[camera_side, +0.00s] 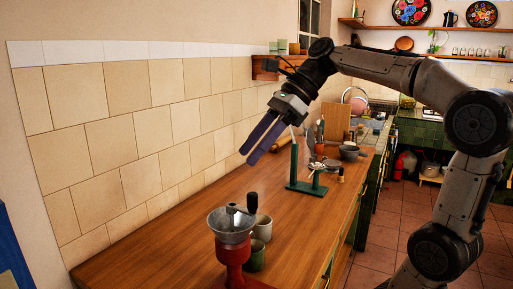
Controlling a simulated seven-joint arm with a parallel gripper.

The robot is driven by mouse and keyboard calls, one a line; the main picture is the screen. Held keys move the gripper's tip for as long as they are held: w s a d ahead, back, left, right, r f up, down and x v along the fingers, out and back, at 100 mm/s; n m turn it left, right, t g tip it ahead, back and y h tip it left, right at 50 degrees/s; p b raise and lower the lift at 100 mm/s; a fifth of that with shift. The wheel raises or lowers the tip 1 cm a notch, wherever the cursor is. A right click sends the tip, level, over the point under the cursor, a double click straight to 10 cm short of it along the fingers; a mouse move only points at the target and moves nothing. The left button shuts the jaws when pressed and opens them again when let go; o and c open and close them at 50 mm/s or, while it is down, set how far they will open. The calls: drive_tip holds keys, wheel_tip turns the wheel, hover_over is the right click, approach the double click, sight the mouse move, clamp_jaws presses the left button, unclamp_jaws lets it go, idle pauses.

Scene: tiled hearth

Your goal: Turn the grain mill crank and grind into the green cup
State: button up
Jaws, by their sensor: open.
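The grain mill (232,256) stands at the front of the wooden counter, with a red body and a grey metal hopper on top. Its crank (236,209) lies across the hopper, with a dark upright handle knob (252,202) on the right. A green cup (256,257) is beside the mill on the right, partly hidden by it. A paler grey-green cup (263,229) stands just behind the green one. My gripper (247,158) is open and empty, high above the counter, behind and above the mill, with its long bluish fingers pointing down-left.
A green stand with posts (306,188) is on the counter beyond the cups. Bowls and other kitchenware (349,153) crowd the counter's far end. The tiled wall (150,130) borders the counter on the left. The counter between wall and mill is clear.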

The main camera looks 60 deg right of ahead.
sight(253, 193)
drive_tip(key=shift+d+f, duration=0.3)
drive_tip(key=shift+d, duration=0.25)
drive_tip(key=shift+f, duration=4.3)
drive_tip(key=shift+f, duration=0.1)
clamp_jaws()
drive_tip(key=w+d, duration=0.3)
drive_tip(key=d, duration=0.2)
drive_tip(key=shift+w+d, duration=0.2)
drive_tip(key=shift+d, duration=0.15)
